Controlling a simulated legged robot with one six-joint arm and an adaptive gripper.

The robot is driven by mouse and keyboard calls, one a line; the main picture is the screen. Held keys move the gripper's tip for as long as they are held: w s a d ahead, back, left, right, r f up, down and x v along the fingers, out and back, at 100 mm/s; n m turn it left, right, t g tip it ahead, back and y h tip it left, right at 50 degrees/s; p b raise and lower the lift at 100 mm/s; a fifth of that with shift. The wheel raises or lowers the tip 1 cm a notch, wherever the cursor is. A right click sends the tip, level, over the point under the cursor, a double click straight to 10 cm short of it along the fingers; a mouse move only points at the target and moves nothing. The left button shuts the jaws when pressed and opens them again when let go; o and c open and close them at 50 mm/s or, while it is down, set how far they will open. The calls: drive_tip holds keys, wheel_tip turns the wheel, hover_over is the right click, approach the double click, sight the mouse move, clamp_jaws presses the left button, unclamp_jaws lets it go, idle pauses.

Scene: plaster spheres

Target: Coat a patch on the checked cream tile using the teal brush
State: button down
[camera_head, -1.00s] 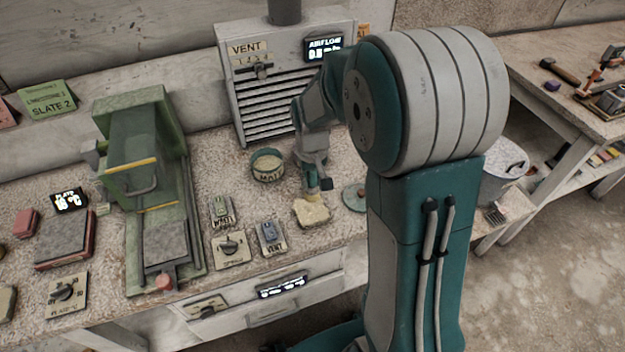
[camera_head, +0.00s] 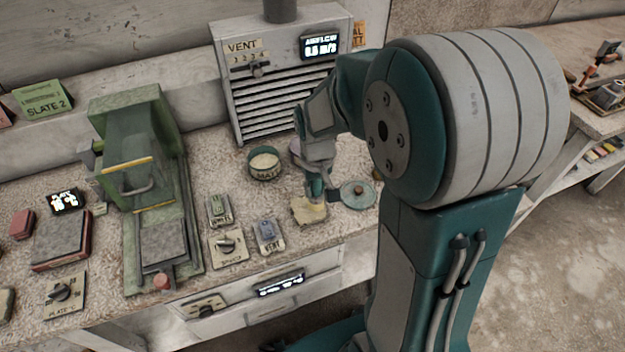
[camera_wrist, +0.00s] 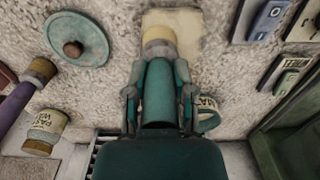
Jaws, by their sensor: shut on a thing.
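The cream tile (camera_head: 309,211) lies on the speckled bench; it also shows at the top of the wrist view (camera_wrist: 187,22). No checks can be made out on it. My gripper (camera_head: 316,188) is low over the tile's back edge. In the wrist view my gripper (camera_wrist: 157,105) is shut on the teal brush (camera_wrist: 158,88), with a finger on each side of its handle. The pale bristle end (camera_wrist: 158,38) overlaps the tile; whether it touches cannot be told. The open tin of pale paste (camera_head: 264,165) stands behind and left of the tile, partly hidden in the wrist view (camera_wrist: 208,122).
A round teal lid (camera_head: 359,195) lies right of the tile. A purple-handled brush (camera_wrist: 18,98) and a small labelled jar (camera_wrist: 45,132) show in the wrist view. Switch boxes (camera_head: 268,235) lie left of the tile. The vent cabinet (camera_head: 280,80) stands behind; a green machine (camera_head: 150,190) stands left.

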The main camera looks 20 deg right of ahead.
drive_tip(key=shift+s, duration=0.3)
drive_tip(key=shift+f, duration=0.65)
idle(0.4)
drive_tip(key=shift+s, duration=0.9)
drive_tip(key=shift+w, duration=0.1)
drive_tip(key=shift+w, duration=1.75)
